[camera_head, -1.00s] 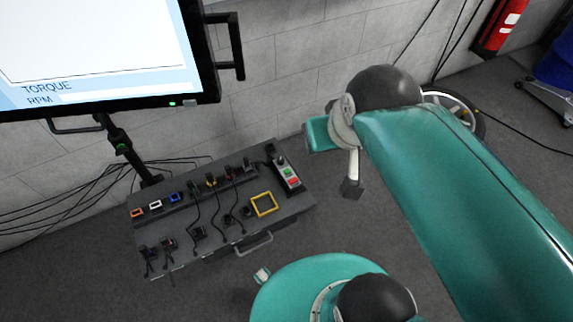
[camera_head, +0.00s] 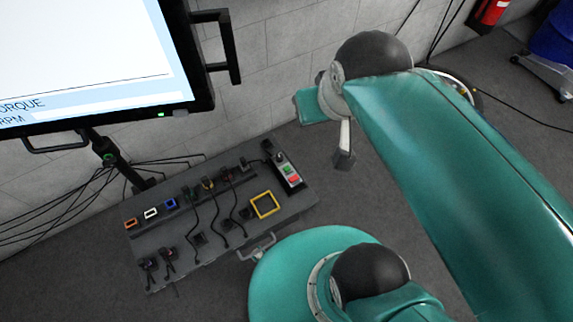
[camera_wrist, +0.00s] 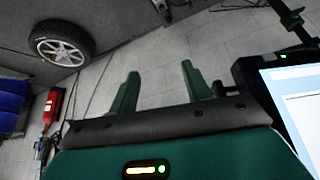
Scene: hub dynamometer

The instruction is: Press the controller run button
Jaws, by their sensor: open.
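Which one is the run button cannot be read. The controller does not show in the wrist view. My gripper (camera_wrist: 161,85) is open and empty in the wrist view, its two green fingers spread apart. It points toward the wall and floor, touching nothing visible. In the head view my green arm is to the right of the bench, and the gripper cannot be made out.
The bench (camera_head: 160,237) holds a yellow square frame (camera_head: 264,205), several dark plugs and cables. A large monitor (camera_head: 205,100) stands over its left side. A wheel (camera_wrist: 62,44) and a red extinguisher (camera_wrist: 53,104) are by the wall.

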